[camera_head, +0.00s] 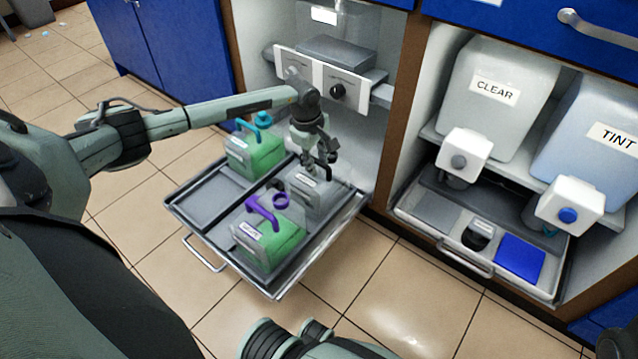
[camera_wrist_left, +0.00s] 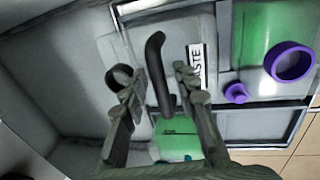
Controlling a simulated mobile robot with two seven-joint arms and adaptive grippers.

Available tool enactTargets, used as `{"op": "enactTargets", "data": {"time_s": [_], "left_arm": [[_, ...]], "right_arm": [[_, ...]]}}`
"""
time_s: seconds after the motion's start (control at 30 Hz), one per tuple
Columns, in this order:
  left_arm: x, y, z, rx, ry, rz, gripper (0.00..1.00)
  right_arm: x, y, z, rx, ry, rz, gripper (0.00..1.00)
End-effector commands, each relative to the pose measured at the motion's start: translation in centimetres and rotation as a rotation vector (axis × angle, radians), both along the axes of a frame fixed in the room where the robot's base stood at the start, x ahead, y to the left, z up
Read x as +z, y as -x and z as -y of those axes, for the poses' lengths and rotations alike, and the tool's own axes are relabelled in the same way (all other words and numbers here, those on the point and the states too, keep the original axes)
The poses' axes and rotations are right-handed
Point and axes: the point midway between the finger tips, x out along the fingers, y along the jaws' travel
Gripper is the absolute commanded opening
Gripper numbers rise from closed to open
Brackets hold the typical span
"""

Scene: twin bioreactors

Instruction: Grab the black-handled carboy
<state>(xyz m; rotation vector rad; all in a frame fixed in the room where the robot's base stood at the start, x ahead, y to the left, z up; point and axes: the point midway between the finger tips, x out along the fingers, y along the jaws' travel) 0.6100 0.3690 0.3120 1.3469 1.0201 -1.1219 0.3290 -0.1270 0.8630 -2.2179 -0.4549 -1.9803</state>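The black-handled carboy (camera_head: 322,201) has a grey, see-through body and stands in the back right part of the pulled-out drawer. In the left wrist view its curved black handle (camera_wrist_left: 158,75) rises between my fingers, beside a white label ending in "STE". My left gripper (camera_head: 322,168) points down over this carboy and partly hides it. In the left wrist view the left gripper (camera_wrist_left: 157,100) is open, with a finger on each side of the handle and visible gaps to it. I cannot tell its exact height over the handle.
The drawer (camera_head: 205,192) also holds a green carboy with a purple handle (camera_head: 268,238) in front and a green carboy with a teal handle (camera_head: 256,152) behind left. A cabinet at right holds CLEAR (camera_head: 494,92) and TINT (camera_head: 600,135) containers. The drawer's left front compartment is empty.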

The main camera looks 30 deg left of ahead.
Motion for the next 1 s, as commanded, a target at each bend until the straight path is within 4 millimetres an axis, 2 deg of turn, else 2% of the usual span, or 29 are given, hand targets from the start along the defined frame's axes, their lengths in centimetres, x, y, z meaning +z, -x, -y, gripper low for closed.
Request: {"op": "enactTargets", "data": {"time_s": [0.03,0.2,0.73,0.87,1.0], "left_arm": [[0.0,0.0,0.0,0.0,0.0,0.0,0.2],[0.0,0.0,0.0,0.0,0.0,0.0,0.0],[0.3,0.0,0.0,0.001,0.0,0.001,0.0],[1.3,-0.1,0.0,0.001,0.001,0.002,0.0],[3.6,-0.1,0.0,0.0,0.0,0.004,0.0]], "right_arm": [[0.0,0.0,0.0,0.0,0.0,0.0,0.0],[0.0,0.0,0.0,0.0,0.0,-0.001,0.0],[0.1,0.0,0.0,-0.001,0.0,0.0,0.0],[0.4,0.1,0.0,0.0,-0.002,0.002,0.0],[0.7,0.3,0.1,0.001,-0.009,-0.002,0.0]]}}
